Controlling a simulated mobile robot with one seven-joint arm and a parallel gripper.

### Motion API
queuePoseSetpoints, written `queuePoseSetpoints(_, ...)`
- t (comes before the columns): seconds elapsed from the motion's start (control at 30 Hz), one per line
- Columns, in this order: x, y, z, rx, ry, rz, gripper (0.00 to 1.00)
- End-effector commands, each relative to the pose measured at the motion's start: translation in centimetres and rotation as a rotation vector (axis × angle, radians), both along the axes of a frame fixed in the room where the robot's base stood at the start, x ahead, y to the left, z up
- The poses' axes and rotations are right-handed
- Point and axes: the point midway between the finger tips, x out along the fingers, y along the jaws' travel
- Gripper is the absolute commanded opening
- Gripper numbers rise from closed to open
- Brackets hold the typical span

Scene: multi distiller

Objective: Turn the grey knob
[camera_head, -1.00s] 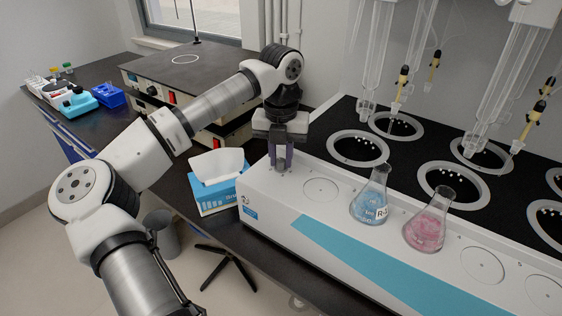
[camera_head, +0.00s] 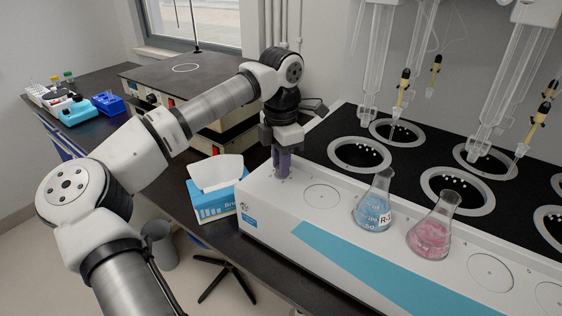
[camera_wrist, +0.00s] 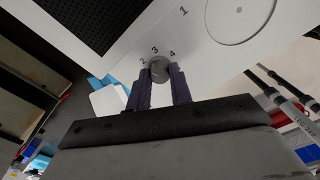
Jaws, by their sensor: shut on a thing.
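The grey knob (camera_wrist: 159,70) shows in the wrist view on the white top of the distiller (camera_head: 262,190), below the printed numbers 2, 3 and 4. My gripper (camera_wrist: 163,78) is shut on the knob, with one dark finger on each side of it. In the head view my gripper (camera_head: 282,168) points down at the left end of the distiller's top, and its fingers hide the knob there. The knob's pointer position cannot be made out.
A flask of blue liquid (camera_head: 374,206) and a flask of pink liquid (camera_head: 432,232) stand on the distiller, right of my gripper. A tissue box (camera_head: 212,202) sits just left of the distiller. Glassware (camera_head: 495,90) hangs over the black ringed wells behind.

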Motion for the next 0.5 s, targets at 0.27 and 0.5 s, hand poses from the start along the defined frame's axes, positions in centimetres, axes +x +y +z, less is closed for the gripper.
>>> queuePoseSetpoints(0.27,0.04,-0.01,0.1,-0.001,-0.003,-0.26,0.0)
queuePoseSetpoints(0.5,0.04,-0.02,0.11,-0.001,-0.003,-0.473,0.0)
